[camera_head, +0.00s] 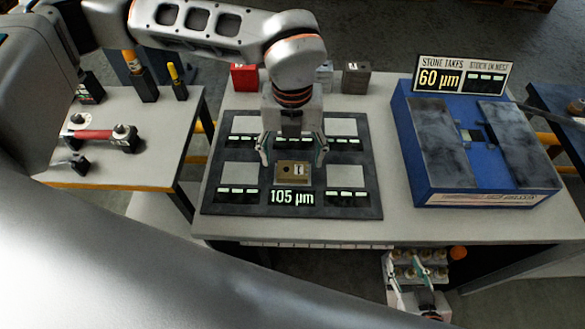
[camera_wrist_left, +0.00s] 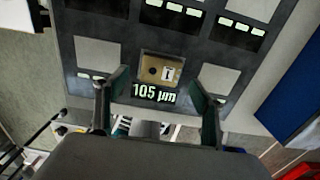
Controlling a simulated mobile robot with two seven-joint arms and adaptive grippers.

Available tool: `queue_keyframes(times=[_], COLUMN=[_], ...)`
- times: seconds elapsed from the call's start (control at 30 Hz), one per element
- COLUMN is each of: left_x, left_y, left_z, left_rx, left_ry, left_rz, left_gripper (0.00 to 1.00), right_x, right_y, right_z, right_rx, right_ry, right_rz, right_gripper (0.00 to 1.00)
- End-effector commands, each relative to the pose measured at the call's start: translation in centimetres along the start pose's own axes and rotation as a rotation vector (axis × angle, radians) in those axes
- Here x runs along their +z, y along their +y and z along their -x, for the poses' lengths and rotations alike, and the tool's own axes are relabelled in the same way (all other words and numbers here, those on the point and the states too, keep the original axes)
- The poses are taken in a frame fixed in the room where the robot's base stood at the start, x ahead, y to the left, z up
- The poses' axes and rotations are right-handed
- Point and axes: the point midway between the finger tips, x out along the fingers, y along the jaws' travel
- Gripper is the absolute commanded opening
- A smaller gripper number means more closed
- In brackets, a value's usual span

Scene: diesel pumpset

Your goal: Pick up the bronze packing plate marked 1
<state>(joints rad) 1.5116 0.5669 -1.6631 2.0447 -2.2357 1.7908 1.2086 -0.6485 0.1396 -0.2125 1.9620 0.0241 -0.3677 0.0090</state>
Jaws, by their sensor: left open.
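The bronze packing plate marked 1 (camera_head: 291,174) lies on the dark gauge board (camera_head: 212,202), just above the lit "105 µm" readout. It is a small brownish block with a dark hole and a white label; it also shows in the left wrist view (camera_wrist_left: 152,70). My left gripper (camera_head: 293,156) is open and points down over the board, its fingers to the left and right of the plate. In the wrist view, clear gaps show between the plate and both fingers (camera_wrist_left: 163,82). My right gripper (camera_head: 415,288) is low at the table's front edge, its jaw opening unclear.
Grey pads with small displays surround the plate on the board. A blue stone box (camera_head: 432,188) with a "60 µm" sign (camera_head: 462,76) stands at right. Red (camera_head: 244,77) and dark (camera_head: 356,77) blocks stand behind the board. A side table (camera_head: 130,170) at left holds tools.

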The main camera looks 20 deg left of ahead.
Motion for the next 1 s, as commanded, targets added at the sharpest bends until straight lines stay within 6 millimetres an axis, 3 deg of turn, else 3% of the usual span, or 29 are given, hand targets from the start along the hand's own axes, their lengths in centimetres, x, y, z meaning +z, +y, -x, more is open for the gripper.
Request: queue_keyframes(times=[0.23,0.53,0.57,0.7,0.8,1.0], left_x=[-0.1,-0.1,-0.1,-0.1,-0.1,0.0], left_y=[-0.1,-0.1,-0.1,-0.1,-0.1,-0.2], left_z=[-3.3,-4.0,-4.0,-4.0,-3.9,-3.8], left_rx=[0.000,0.000,0.000,0.000,0.000,-0.002], left_ry=[0.003,0.002,0.002,0.002,0.002,0.001], left_rz=[-0.001,-0.002,-0.002,-0.002,-0.002,-0.002], left_gripper=[0.68,0.68,0.65,0.29,0.08,0.08], right_x=[-0.8,-0.8,-0.8,-0.7,-0.7,-0.7], right_y=[0.1,0.1,0.1,0.1,0.1,0.1], right_z=[0.4,0.4,0.4,0.4,0.4,0.4], right_rx=[0.001,0.001,0.001,0.001,0.001,0.001], right_ry=[0.002,0.002,0.002,0.002,0.002,0.002], right_rz=[0.001,0.000,0.001,0.001,0.000,0.000], right_gripper=[0.40,0.40,0.40,0.40,0.40,0.40])
